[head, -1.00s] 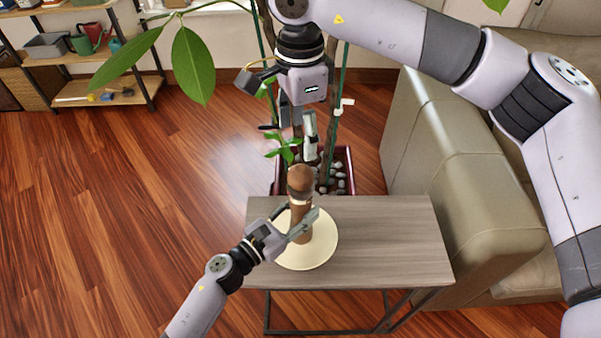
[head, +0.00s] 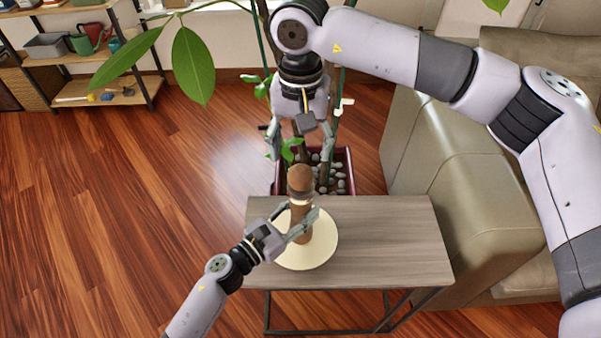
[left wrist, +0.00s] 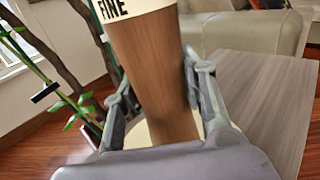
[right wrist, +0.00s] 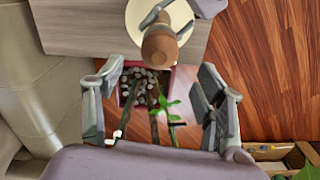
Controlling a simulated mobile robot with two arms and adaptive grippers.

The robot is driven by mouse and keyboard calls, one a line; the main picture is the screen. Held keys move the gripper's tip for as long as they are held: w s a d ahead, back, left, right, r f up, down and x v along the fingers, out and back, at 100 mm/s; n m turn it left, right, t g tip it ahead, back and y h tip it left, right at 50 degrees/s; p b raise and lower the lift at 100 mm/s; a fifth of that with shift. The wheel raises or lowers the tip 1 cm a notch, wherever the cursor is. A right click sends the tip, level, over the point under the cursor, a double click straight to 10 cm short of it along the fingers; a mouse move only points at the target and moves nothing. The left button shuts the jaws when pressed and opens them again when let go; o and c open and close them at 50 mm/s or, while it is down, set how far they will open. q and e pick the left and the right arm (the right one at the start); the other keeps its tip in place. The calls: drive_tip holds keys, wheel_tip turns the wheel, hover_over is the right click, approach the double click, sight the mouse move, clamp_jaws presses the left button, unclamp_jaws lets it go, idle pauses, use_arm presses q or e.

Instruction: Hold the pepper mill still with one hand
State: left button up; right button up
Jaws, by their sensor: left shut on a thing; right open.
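The brown wooden pepper mill (head: 300,181) stands upright on a round cream mat (head: 322,250) on the small table. My left gripper (head: 302,226) is shut around its lower body. In the left wrist view the mill (left wrist: 152,70) rises between the two fingers, with a cream band reading "FINE". My right gripper (head: 300,145) is open and empty, above and beyond the mill, pointing down. In the right wrist view the mill's rounded top (right wrist: 160,45) lies beyond the open fingers (right wrist: 160,100).
The grey wood table (head: 390,240) has free room right of the mat. A planter with pebbles (head: 340,175), stems and leaves stands behind it, close to my right gripper. A beige sofa (head: 440,150) is at the right. A shelf (head: 90,60) is at the back left.

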sight(300, 168)
wheel_tip(300, 168, down, 8)
drive_tip(key=shift+f, duration=0.15)
idle(0.3)
drive_tip(key=c, duration=1.2)
drive_tip(key=shift+m, duration=0.3)
